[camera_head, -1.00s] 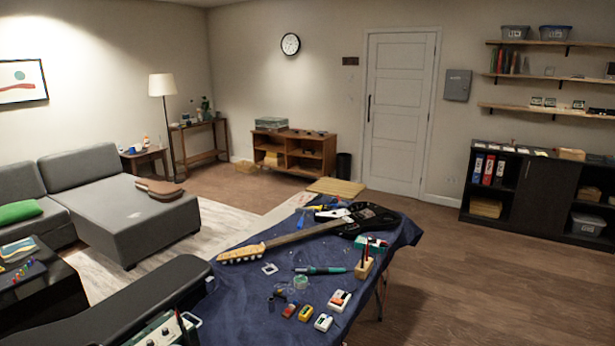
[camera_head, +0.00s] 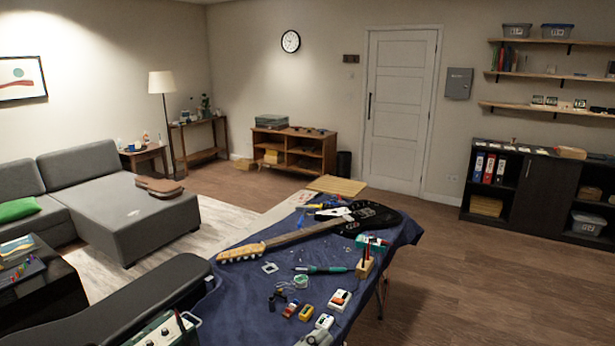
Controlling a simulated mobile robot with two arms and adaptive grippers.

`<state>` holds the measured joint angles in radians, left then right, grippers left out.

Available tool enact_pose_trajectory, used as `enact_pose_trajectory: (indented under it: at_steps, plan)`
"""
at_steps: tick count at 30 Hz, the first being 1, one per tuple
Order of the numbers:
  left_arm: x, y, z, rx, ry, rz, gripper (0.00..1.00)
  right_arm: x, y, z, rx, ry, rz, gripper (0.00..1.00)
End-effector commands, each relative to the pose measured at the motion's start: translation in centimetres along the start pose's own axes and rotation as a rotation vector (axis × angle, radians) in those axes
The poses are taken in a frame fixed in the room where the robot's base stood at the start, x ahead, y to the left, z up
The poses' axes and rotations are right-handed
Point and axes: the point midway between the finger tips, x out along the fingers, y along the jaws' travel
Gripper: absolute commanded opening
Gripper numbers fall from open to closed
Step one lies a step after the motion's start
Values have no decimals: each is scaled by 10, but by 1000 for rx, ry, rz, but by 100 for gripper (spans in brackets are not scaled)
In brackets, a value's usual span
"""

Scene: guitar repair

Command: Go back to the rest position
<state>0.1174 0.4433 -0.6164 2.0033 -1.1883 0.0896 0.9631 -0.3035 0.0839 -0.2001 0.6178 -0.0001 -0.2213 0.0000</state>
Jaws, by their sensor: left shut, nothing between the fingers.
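Only a small grey and dark part, which looks like the tip of my left gripper (camera_head: 317,338), shows at the bottom edge, just below a white pedal (camera_head: 325,321) on the blue-covered bench (camera_head: 235,318). Its fingers are together and hold nothing. The rest of that arm is outside the picture. My right gripper is not in view. A black electric guitar (camera_head: 372,217) lies across the bench, its light headstock (camera_head: 240,252) towards the left.
Several small pedals and tools, including a green-handled tool (camera_head: 320,269) and a wooden holder (camera_head: 364,267), lie on the bench. A dark padded, rounded piece (camera_head: 150,300) and an amplifier-like box (camera_head: 163,332) stand at the lower left. Bare floor (camera_head: 480,290) is free on the right.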

Motion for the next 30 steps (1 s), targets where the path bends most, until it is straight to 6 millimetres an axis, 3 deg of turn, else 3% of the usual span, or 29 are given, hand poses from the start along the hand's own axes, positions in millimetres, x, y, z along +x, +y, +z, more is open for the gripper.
enact_pose_trajectory:
  at_steps: [3, 6, 10, 15, 18, 23, 30]
  plan:
    - [-26, -47, 23, -111, -155, -255, 0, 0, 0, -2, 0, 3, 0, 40]
    - [-62, -71, 57, -206, -341, -422, 0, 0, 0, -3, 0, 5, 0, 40]
    - [-126, -72, 105, -336, -633, -553, 0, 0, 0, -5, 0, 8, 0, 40]
    - [-218, -25, 147, -518, -1039, -561, 0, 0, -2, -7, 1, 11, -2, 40]
    - [-261, 12, 152, -610, -1228, -498, 0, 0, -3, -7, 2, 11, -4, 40]
    - [-313, 63, 141, -727, -1444, -360, 0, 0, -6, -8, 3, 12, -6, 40]
    - [-367, 125, 104, -870, -1651, -118, 0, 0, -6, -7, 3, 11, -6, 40]
